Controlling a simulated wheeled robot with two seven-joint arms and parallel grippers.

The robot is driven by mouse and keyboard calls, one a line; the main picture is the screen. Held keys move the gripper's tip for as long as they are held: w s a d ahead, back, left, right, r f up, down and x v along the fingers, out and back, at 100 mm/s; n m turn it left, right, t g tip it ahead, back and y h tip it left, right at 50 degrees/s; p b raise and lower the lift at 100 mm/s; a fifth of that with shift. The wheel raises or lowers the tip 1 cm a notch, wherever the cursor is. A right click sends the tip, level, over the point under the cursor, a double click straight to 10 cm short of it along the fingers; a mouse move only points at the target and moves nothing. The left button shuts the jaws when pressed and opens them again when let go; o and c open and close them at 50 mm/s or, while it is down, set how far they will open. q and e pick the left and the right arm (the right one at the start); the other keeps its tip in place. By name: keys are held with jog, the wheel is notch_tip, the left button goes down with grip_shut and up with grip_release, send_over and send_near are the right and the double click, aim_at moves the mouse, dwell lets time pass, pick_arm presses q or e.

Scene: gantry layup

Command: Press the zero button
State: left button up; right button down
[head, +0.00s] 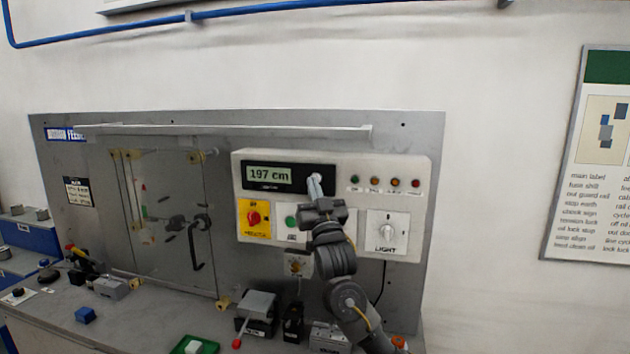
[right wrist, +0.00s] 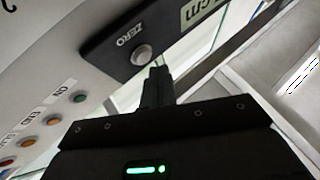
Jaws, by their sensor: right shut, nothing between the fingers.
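The zero button (right wrist: 141,54) is a round grey button on a black display panel (right wrist: 118,45), with the word ZERO beside it in the right wrist view. In the head view the display (head: 270,175) reads 197 cm, and the button (head: 316,177) shows at its right end by my fingertips. My right gripper (head: 314,187) is shut and empty, its fingers pointing up at the button. In the right wrist view the closed fingertips (right wrist: 157,72) are just beside the button's edge; I cannot tell whether they touch it. My left gripper is not in view.
The white control box (head: 340,160) also carries a yellow plate with a red knob (head: 254,217), a green button (head: 291,221), a light switch (head: 387,231) and several indicator lamps (head: 374,181). A clear door (head: 165,230) stands left. Small boxes and a lever (head: 255,312) sit below.

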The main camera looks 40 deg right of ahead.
jog(key=shift+d, duration=0.1)
dwell(0.7)
jog(key=shift+w+d, duration=0.3)
jog(key=shift+w+d, duration=0.25)
jog(key=shift+d, duration=0.1)
dwell(0.9)
jog(key=shift+s+a, duration=0.1)
jog(key=shift+a, duration=0.05)
jog(key=shift+s+a, duration=0.4)
jog(key=shift+a, duration=0.15)
dwell(0.3)
jog(key=shift+s+a+p, duration=0.4)
jog(key=shift+s+a, duration=0.3)
jog(key=shift+a, duration=0.35)
jog(key=shift+s+a+p, duration=0.4)
jog(key=shift+s+a, duration=0.3)
jog(key=shift+a, duration=0.35)
